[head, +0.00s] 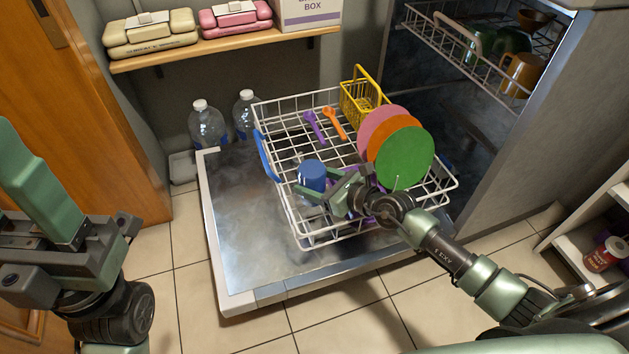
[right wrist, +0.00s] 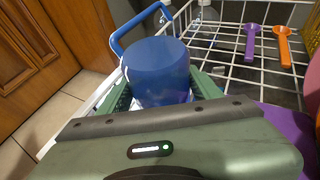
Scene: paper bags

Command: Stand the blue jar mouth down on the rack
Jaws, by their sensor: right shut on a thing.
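The blue jar (head: 312,175) is over the left front part of the white wire rack (head: 290,97), its closed blue end facing up and its mouth end down. My right gripper (head: 318,192) is shut on the jar from the right. In the right wrist view the jar (right wrist: 158,68) sits between the green fingers, and its lower end is hidden behind the gripper. I cannot tell whether it touches the rack wires. My left gripper (head: 45,240) is at the far left, away from the rack; its jaw state is unclear.
Pink, orange and green plates (head: 405,157) stand at the rack's right. A yellow basket (head: 362,97), a purple spoon (head: 314,127) and an orange spoon (head: 334,124) are behind the jar. Something purple lies beside my right gripper. The blue rack handle (head: 265,157) is left; bottles (head: 207,126) stand behind.

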